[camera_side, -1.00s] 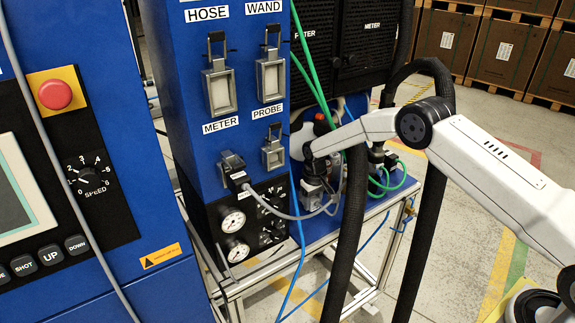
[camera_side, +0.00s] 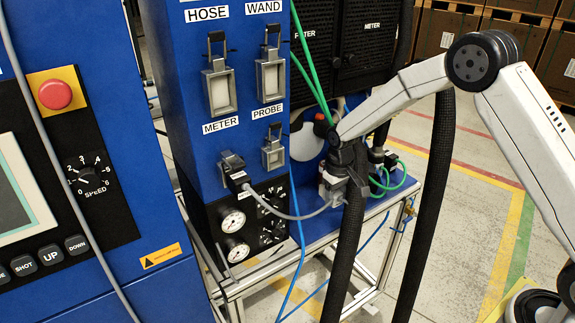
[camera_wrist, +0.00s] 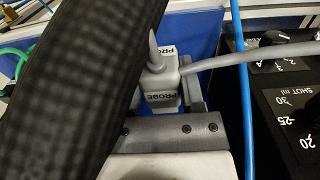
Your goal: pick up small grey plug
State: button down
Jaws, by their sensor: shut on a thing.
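The small grey plug (camera_wrist: 162,92), marked PROBE, shows in the wrist view just beyond the grey bar of my gripper (camera_wrist: 178,100). A grey cable comes out of its top. My gripper is shut on it; the fingertips are partly hidden. In the side view my gripper (camera_side: 338,180) points down over the blue bench, beside a black ribbed hose. The plug is too small to make out clearly there. The grey PROBE socket (camera_side: 273,156) is on the blue column. Another grey plug (camera_side: 236,180) with a grey cable sits below the METER label.
A black ribbed hose (camera_wrist: 68,90) fills the left of the wrist view, very close to my gripper. A blue tube (camera_wrist: 241,90) and a grey cable run on the right. The blue bench (camera_side: 310,231) carries green tubes (camera_side: 385,190). A dial panel (camera_side: 240,228) is at left.

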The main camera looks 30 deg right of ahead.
jog(key=shift+s+r, duration=0.4)
jog(key=shift+s, duration=0.45)
jog(key=shift+s+r, duration=0.35)
jog(key=shift+s, duration=0.45)
jog(key=shift+s+r, duration=0.4)
jog(key=shift+s, duration=0.45)
jog(key=shift+s, duration=0.1)
jog(key=s+r, duration=0.4)
jog(key=s, duration=0.1)
jog(key=shift+s+a, duration=0.15)
jog(key=shift+a, duration=0.1)
jog(key=w+f, duration=0.4)
jog(key=w, duration=0.1)
jog(key=shift+w+d, duration=0.2)
jog(key=shift+w, duration=0.05)
jog(key=shift+w, duration=0.1)
